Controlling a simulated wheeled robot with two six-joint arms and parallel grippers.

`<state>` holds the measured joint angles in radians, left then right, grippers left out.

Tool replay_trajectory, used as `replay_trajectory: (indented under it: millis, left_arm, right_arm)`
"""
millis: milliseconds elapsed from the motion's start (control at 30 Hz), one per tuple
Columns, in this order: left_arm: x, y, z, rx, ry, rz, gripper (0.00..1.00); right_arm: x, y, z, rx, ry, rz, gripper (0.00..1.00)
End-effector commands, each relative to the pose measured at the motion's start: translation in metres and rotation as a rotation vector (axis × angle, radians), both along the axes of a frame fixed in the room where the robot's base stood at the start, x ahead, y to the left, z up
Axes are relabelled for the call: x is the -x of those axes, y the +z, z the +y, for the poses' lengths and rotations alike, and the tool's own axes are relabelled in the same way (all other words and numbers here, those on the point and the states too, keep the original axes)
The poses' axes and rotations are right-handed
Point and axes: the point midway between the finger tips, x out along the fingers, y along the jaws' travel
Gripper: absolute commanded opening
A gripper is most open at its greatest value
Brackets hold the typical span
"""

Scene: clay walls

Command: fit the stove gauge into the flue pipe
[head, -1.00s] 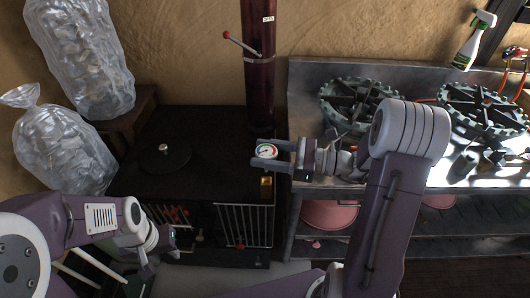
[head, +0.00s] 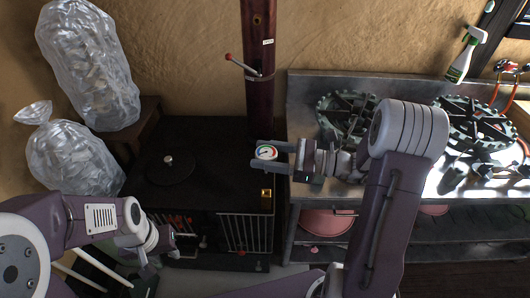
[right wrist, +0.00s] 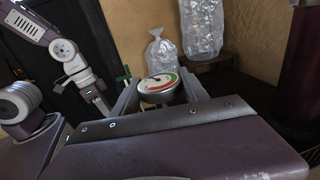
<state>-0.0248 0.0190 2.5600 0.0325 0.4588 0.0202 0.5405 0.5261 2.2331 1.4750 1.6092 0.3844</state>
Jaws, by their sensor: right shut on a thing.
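The stove gauge (head: 266,152) is a small round dial with a white face and a coloured arc. My right gripper (head: 267,153) is shut on it, above the right part of the black stove and in front of the flue pipe. In the right wrist view the gauge (right wrist: 159,85) sits between the two fingers, its face visible. The flue pipe (head: 259,100) is dark red and upright behind the stove, with a small hole (head: 257,19) near the top of the head view. The gauge is apart from the hole. My left gripper (head: 166,238) is low at the left; its fingers are unclear.
A red-knobbed lever (head: 238,63) sticks out left from the pipe. The black stove (head: 205,135) stands below. A metal bench (head: 300,85) with burners is at right. Bags of ice-like chunks (head: 88,65) stand at left.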

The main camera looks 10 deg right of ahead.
Motion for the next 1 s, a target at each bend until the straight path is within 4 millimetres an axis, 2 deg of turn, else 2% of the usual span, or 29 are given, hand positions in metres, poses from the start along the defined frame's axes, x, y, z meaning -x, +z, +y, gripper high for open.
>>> replay_trajectory:
  millis: [33, 533, 867, 1000]
  left_arm:
    - [0.0, 0.007, 0.0, 0.0, 0.0, 0.0, 0.36]
    - [0.0, 0.037, 0.0, 0.0, 0.0, 0.0, 0.36]
    - [0.0, 0.036, 0.0, 0.0, 0.0, 0.0, 0.36]
    - [0.0, 0.036, 0.0, 0.0, 0.0, 0.0, 0.36]
  right_arm:
    - [0.0, 0.006, 0.0, 0.0, 0.0, 0.0, 0.1]
    - [0.0, 0.035, 0.0, 0.0, 0.0, 0.0, 0.1]
    - [0.0, 0.034, 0.0, 0.006, 0.0, -0.006, 0.1]
    - [-0.001, 0.032, -0.001, 0.097, -0.003, -0.094, 0.1]
